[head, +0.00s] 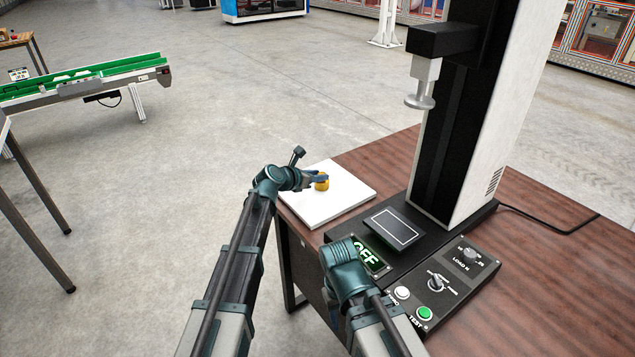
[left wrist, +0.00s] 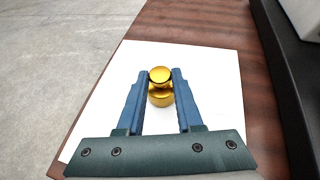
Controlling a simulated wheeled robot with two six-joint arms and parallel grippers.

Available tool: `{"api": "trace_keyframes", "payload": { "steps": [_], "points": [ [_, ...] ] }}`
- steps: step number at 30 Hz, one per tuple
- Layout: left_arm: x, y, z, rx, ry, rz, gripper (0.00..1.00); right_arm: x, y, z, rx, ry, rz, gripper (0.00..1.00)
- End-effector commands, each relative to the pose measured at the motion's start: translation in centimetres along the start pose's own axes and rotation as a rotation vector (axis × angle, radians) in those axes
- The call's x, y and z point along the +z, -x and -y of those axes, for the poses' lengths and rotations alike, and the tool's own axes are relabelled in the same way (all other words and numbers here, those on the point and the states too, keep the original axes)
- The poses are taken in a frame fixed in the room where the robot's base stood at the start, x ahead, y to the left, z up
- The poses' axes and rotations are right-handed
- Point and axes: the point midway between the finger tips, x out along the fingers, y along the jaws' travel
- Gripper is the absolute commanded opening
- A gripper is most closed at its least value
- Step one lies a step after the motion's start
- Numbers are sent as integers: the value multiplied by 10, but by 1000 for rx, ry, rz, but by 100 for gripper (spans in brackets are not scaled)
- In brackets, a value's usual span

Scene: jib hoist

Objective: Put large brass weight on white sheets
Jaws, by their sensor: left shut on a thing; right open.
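The large brass weight (head: 321,185) is at the white sheets (head: 347,204), over their surface near the middle. In the left wrist view the weight (left wrist: 160,87) shows its round knob and wider body between the fingers of my left gripper (left wrist: 160,80). My left gripper (head: 318,178) is shut on the weight in the head view. The white sheets (left wrist: 205,65) lie flat on the wooden table below. I cannot tell for sure whether the weight's base touches them. My right arm reaches in low beside the machine's panel; its fingertips are hidden.
A tall testing machine (head: 483,110) stands on the wooden table (head: 560,270) right of the sheets, with a black base, a small plate (head: 396,228) and a control panel (head: 440,285). The table's left edge is close to the sheets. A green conveyor (head: 80,80) stands away at left.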

Motion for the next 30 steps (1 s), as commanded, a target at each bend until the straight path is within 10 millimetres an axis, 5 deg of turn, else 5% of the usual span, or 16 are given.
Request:
{"api": "trace_keyframes", "payload": {
  "steps": [11,12,17,30],
  "points": [
    [-3,-2,0,1,1,2,0,0,-4,0,0,0,0,50],
    [-4,-2,0,0,0,0,37,0,-4,0,0,0,0,50],
    [-3,-2,0,0,0,0,65,0,-3,0,0,0,0,50],
    [1,11,0,1,1,0,65,0,6,0,0,0,0,50]
  ]
}}
